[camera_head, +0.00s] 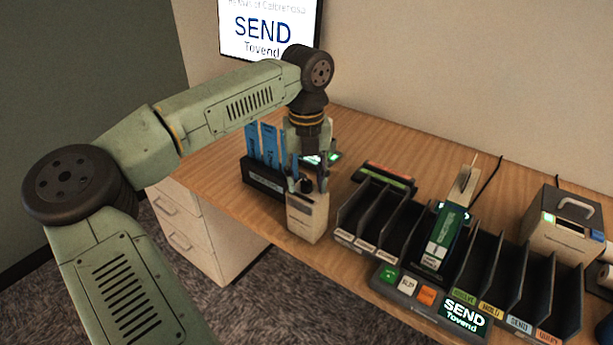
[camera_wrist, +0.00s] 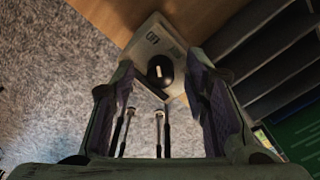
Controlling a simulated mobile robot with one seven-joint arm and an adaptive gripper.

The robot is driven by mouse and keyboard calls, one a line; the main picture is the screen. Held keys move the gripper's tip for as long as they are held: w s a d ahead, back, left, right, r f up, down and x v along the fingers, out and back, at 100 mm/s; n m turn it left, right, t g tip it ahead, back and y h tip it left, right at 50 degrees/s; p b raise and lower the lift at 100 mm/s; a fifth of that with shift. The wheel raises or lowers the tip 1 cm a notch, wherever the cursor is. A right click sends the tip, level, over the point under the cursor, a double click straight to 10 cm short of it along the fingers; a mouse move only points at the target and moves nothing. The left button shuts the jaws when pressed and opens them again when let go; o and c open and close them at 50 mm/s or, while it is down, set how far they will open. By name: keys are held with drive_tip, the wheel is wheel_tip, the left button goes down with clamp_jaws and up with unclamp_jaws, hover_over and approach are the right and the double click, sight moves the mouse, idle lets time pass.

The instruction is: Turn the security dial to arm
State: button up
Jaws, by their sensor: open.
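The security dial is a round black knob with a pale pointer mark (camera_wrist: 161,70) on top of a beige box. The box (camera_head: 307,220) stands at the desk's front edge, and its top plate also shows in the wrist view (camera_wrist: 150,40). Small dark lettering is on the plate beyond the knob, too small to read surely. My gripper (camera_head: 307,185) points down over the box. Its two fingers are spread apart, one on each side of the knob in the wrist view (camera_wrist: 163,72). I cannot tell whether they touch it. The knob is partly hidden by the fingers in the head view.
A dark holder with blue cards (camera_head: 262,180) stands close left of the box. Black sorter slots (camera_head: 375,205) stand close right, with a green-and-white package (camera_head: 440,235) in the sorter. A beige handled case (camera_head: 563,240) is farther right. A screen (camera_head: 265,30) hangs behind.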

clamp_jaws()
idle(0.5)
drive_tip(key=m+b, duration=0.2)
drive_tip(key=m, duration=0.2)
drive_tip(key=shift+m, duration=0.3)
drive_tip(key=m, duration=0.6)
drive_tip(key=shift+b, duration=0.3)
idle(0.3)
unclamp_jaws()
idle(0.3)
